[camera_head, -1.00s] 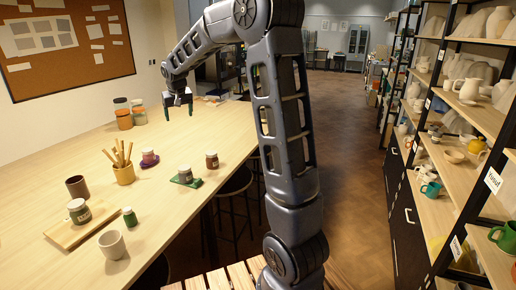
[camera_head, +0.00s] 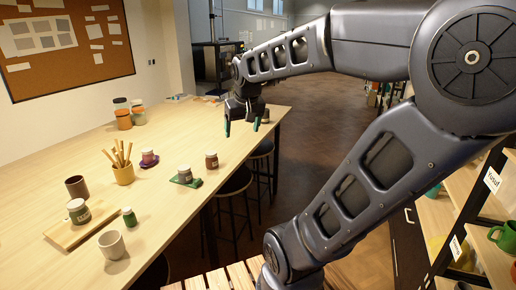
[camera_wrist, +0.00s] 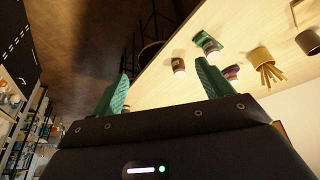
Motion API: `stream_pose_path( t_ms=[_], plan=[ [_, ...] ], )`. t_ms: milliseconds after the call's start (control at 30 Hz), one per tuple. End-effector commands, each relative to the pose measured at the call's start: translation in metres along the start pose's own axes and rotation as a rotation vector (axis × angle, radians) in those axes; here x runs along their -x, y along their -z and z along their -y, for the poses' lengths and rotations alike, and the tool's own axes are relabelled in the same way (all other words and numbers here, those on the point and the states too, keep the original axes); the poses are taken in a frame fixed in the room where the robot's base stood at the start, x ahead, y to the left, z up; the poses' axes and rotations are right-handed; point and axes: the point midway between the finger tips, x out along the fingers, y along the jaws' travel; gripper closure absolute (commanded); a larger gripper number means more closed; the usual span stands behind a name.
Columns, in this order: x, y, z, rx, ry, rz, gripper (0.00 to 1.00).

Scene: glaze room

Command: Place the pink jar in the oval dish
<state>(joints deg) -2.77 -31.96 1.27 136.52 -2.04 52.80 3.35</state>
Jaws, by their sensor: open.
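A small pinkish jar with a grey lid (camera_head: 148,155) stands on a flat purple piece (camera_head: 151,164) near the middle of the table. I cannot tell whether this purple piece is the oval dish; no other oval dish is clear. The purple piece also shows in the wrist view (camera_wrist: 231,72), partly behind a finger. My gripper (camera_head: 242,127) is open and empty, with green fingers pointing down, near the table's far right edge, apart from the pinkish jar. In the wrist view my gripper (camera_wrist: 162,72) has nothing between its fingers.
A brown jar (camera_head: 211,160), a jar on a green piece (camera_head: 185,173), a tool pot (camera_head: 123,173) and a wooden board (camera_head: 62,235) with a jar stand on the table. A small jar (camera_head: 265,116) is close beside my gripper. Stools (camera_head: 235,182) stand along the edge.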

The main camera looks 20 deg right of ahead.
Motion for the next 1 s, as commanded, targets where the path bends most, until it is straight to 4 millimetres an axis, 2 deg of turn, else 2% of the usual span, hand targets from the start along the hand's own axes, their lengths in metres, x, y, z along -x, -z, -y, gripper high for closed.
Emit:
stream_pose_path(
  t_ms=[33, 100, 200, 333, 500, 1000],
  plan=[
    [0.002, -0.018, -0.004, -0.007, 0.001, -0.004, 0.21],
    [0.003, -0.039, -0.008, -0.015, 0.003, -0.005, 0.21],
    [0.002, -0.064, -0.012, -0.021, 0.007, -0.005, 0.21],
    [0.0, -0.085, -0.015, -0.027, 0.01, -0.005, 0.21],
    [-0.001, -0.094, -0.015, -0.029, 0.012, -0.003, 0.21],
    [-0.001, -0.093, -0.015, -0.028, 0.012, -0.004, 0.21]
  ],
)
